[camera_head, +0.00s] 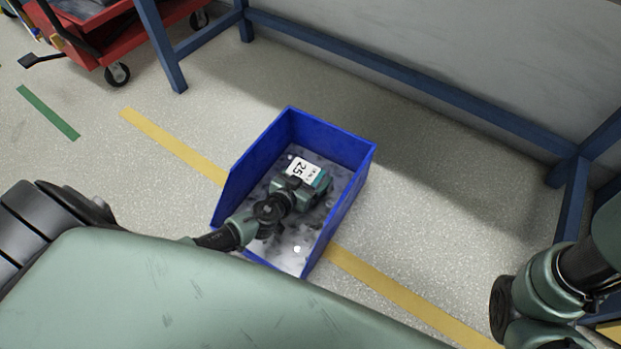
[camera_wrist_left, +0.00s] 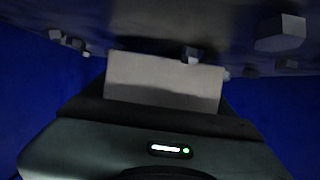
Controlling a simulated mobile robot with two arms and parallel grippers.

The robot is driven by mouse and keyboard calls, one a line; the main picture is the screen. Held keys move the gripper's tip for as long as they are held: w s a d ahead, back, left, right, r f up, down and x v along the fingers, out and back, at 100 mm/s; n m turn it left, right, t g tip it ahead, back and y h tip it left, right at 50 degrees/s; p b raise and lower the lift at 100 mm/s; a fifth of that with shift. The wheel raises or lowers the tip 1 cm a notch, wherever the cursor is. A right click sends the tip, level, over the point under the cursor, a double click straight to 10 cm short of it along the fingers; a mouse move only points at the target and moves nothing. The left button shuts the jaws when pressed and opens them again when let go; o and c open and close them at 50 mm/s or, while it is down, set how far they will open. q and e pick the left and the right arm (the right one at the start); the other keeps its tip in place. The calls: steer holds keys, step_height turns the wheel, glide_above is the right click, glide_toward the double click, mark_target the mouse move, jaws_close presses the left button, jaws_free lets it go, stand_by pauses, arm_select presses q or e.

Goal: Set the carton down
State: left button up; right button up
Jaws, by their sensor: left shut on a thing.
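My left gripper (camera_head: 297,187) reaches down into the bin and is shut on the carton. I cannot tell whether the carton touches the bin floor. In the left wrist view, a pale flat face (camera_wrist_left: 163,82), probably the carton's, shows just beyond the gripper, with the bin's dark floor and blue walls around it. My right arm shows at the lower right of the head view, but its gripper is out of view.
Small grey blocks (camera_wrist_left: 281,34) lie on the bin floor in the wrist view. The bin stands across a yellow floor line (camera_head: 170,143). A blue-framed bench (camera_head: 420,85) stands behind it, and a red cart (camera_head: 110,40) at the upper left. Floor right of the bin is clear.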

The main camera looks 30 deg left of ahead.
mark_target(306, 179)
arm_select(q)
steer(key=shift+r, duration=0.1)
steer(key=shift+f, duration=0.2)
steer(key=o, duration=1.3)
steer(key=shift+r+p, duration=0.35)
steer(key=p+v, duration=0.1)
steer(key=v, duration=0.6)
steer(key=shift+s, duration=0.2)
